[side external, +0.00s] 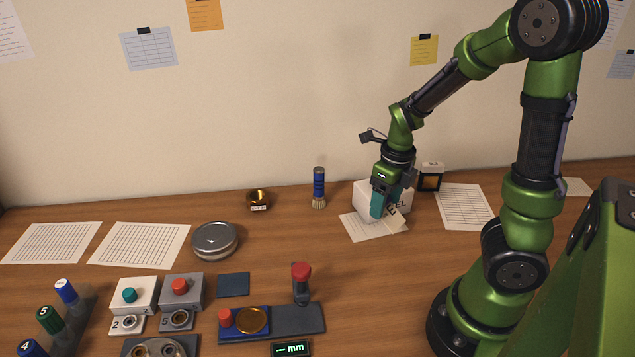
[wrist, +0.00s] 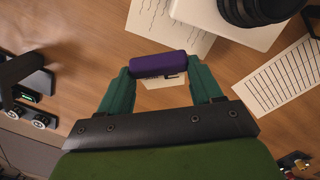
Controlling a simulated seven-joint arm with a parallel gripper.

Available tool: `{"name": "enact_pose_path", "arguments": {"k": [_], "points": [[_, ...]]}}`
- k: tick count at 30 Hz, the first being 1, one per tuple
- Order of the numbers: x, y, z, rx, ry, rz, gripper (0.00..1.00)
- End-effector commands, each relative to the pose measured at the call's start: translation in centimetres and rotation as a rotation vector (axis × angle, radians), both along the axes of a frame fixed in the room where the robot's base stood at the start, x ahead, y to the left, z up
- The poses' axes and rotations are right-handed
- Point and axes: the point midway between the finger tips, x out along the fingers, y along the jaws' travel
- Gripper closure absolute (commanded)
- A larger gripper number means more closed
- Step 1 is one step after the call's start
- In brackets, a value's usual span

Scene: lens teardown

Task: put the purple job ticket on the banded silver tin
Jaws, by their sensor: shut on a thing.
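The purple job ticket (wrist: 158,63) shows in the wrist view as a purple bar with a pale, dark-marked part below it. My gripper (wrist: 160,76) is shut on it, a teal finger at each end. In the side view my gripper (side external: 384,207) is at the front of a white box, over a paper sheet; a small pale tag (side external: 393,213) shows at the fingers, and no purple can be made out. The silver tin (side external: 214,240), round and lidded, stands well to the left, apart from my gripper. Its top is bare. The wrist view does not show it.
The white box (side external: 364,190) stands right behind my gripper. Button boxes (side external: 181,290) and a grey stand (side external: 300,319) are in front. Papers lie flat.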

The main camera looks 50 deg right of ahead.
Motion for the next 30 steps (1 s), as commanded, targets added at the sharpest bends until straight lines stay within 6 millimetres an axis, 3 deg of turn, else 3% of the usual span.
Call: {"name": "enact_pose_path", "arguments": {"k": [3, 6, 20, 30], "points": [[2.9, 3.4, 0.3, 0.004, -0.151, 0.192, 0.69], [4.3, 5.0, 0.6, 0.015, -0.234, 0.289, 0.69], [8.5, 11.2, 1.7, 0.121, -0.532, 0.588, 0.69], [11.4, 17.7, 3.2, 0.278, -0.812, 0.764, 0.69]]}}
